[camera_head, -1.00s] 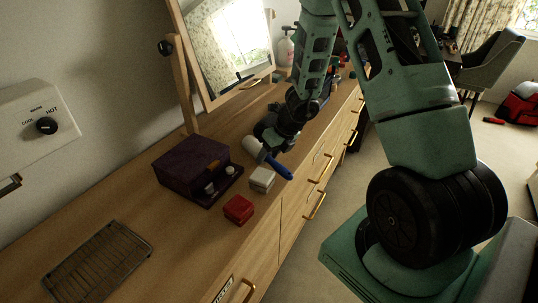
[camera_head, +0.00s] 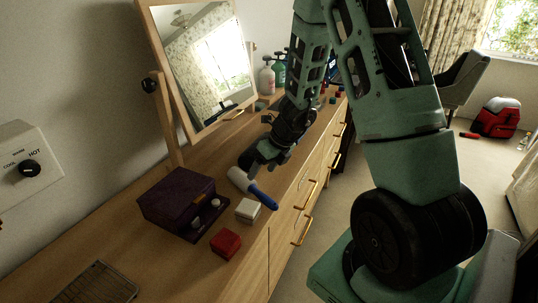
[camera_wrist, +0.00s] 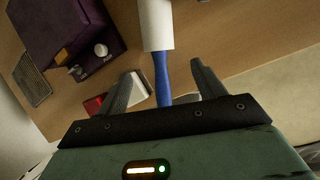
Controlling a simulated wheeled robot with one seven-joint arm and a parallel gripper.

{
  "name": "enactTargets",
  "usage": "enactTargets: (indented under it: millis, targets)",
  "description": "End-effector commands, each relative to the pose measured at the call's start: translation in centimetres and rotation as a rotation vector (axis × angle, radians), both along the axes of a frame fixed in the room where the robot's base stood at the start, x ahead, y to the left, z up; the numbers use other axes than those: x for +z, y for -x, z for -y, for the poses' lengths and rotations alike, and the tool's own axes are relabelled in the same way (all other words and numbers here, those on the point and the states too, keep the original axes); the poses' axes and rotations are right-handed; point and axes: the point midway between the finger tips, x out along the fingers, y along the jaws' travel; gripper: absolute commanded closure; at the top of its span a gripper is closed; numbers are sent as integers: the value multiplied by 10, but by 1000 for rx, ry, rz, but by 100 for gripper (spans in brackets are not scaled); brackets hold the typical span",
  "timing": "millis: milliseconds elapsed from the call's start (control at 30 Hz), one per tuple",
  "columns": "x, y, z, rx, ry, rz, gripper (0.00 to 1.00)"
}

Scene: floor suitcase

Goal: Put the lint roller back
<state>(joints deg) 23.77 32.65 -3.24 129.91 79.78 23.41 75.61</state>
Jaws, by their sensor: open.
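The lint roller (camera_head: 262,196) has a white roll and a blue handle. It appears to lie on the wooden dresser top, beside a small white box and the dark purple box. My gripper (camera_head: 258,168) is just behind and above it in the head view. In the wrist view my gripper (camera_wrist: 163,88) is open. The lint roller's blue handle (camera_wrist: 162,78) runs between its spread fingers, with the white roll (camera_wrist: 157,25) beyond the tips. The handle's end is hidden behind the gripper body. I see no finger closed on it.
A white box (camera_head: 248,210) and red box (camera_head: 226,243) stand in front. A wire rack (camera_head: 95,286) lies at lower left. A tilting mirror (camera_head: 200,65) rises behind; bottles (camera_head: 267,77) stand farther back.

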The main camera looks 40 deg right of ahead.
Motion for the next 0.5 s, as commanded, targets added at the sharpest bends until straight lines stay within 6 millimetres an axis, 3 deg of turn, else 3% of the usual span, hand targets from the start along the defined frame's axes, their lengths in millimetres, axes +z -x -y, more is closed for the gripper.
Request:
enactTargets:
  millis: [100,333,433,500]
  targets:
    - [23,8,5,0,0,1,31]
    - [41,15,6,20,1,4,31]
    - [51,13,-21,176,23,27,31]
    - [63,15,-61,419,59,69,31]
